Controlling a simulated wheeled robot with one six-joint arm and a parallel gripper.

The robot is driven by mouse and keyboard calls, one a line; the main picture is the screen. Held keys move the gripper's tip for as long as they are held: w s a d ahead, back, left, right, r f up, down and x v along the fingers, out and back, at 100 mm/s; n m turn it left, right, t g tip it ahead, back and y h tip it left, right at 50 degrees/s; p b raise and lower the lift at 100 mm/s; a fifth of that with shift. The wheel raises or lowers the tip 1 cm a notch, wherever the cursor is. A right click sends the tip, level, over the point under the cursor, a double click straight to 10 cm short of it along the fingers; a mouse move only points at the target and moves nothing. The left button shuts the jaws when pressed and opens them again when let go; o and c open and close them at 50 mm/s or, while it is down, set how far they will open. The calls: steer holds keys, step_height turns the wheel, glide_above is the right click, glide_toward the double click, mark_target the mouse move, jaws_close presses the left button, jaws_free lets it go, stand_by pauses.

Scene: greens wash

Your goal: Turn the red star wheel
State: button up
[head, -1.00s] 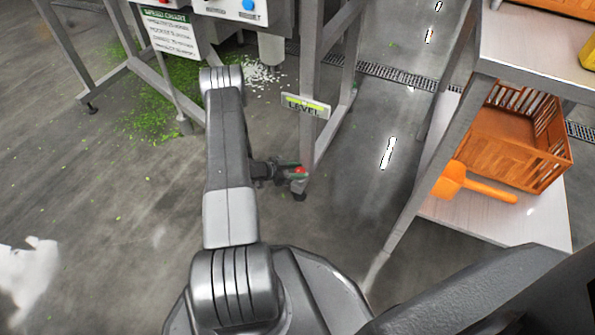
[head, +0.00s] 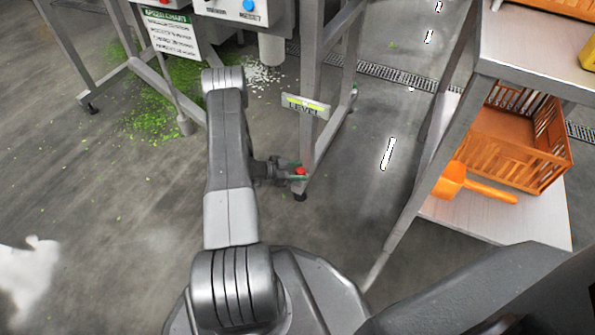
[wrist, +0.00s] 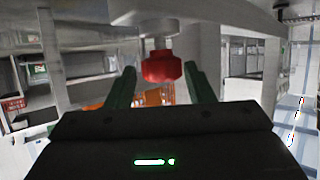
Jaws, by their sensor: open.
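The red star wheel (wrist: 162,66) hangs from a short stem under a grey frame part in the wrist view. It also shows in the head view as a small red spot (head: 300,171) low on the machine's leg. My gripper (wrist: 155,88) is open, with its two dark green fingers on either side of the wheel in the picture. In the head view my gripper (head: 292,167) is beside the foot of the leg. I cannot tell whether the fingers touch the wheel.
A LEVEL sign (head: 305,106) is on the machine leg (head: 314,150) above the wheel. A steel table (head: 530,55) stands at the right, with an orange crate (head: 515,140) and an orange scoop (head: 470,185) on its lower shelf. Green scraps (head: 160,110) lie on the floor.

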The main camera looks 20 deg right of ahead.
steer(key=shift+w+n+t, duration=0.2)
steer(key=shift+n+t, duration=0.1)
